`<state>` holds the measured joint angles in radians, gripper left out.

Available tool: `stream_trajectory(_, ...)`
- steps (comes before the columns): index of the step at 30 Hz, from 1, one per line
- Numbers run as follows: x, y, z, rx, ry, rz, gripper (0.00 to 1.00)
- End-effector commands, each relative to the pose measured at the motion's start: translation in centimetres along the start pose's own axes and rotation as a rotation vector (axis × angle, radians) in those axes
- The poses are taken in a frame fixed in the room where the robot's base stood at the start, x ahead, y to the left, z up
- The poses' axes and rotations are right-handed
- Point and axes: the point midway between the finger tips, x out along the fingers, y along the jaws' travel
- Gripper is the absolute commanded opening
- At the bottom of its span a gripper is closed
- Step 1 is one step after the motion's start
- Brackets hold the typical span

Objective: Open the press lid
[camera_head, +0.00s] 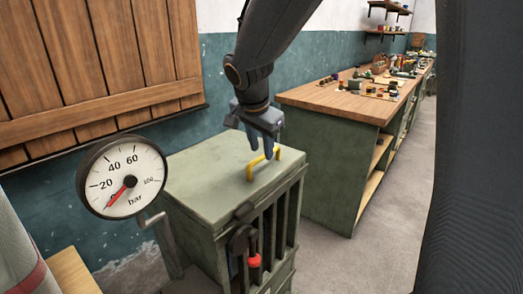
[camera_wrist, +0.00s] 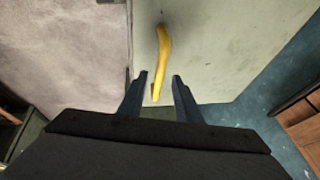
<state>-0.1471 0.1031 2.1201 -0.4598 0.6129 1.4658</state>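The press is a grey-green box with a flat lid (camera_head: 205,170) that lies level and looks closed in the head view. A yellow bar handle (camera_head: 263,163) stands on the lid near its right edge. My gripper (camera_head: 262,152) points down just above the handle. In the wrist view the yellow handle (camera_wrist: 163,50) runs toward the gap between my two fingers (camera_wrist: 160,88). The fingers are apart, with the handle's near end between or just below them. I cannot tell whether they touch it.
A round pressure gauge (camera_head: 122,177) stands at the press's left, its red needle near the low end. A red-knobbed lever (camera_head: 254,261) is on the press front. A wooden-topped workbench (camera_head: 335,100) with several small items stands behind on the right. Open floor (camera_head: 395,200) lies beside it.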

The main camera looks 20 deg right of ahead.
Motion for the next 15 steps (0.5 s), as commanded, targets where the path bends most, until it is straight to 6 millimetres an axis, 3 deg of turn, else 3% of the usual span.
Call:
stream_trajectory(6,1.8,0.0,0.0,0.0,0.0,0.001,0.31)
stream_trajectory(15,2.0,0.0,0.0,0.0,0.0,-0.001,0.29)
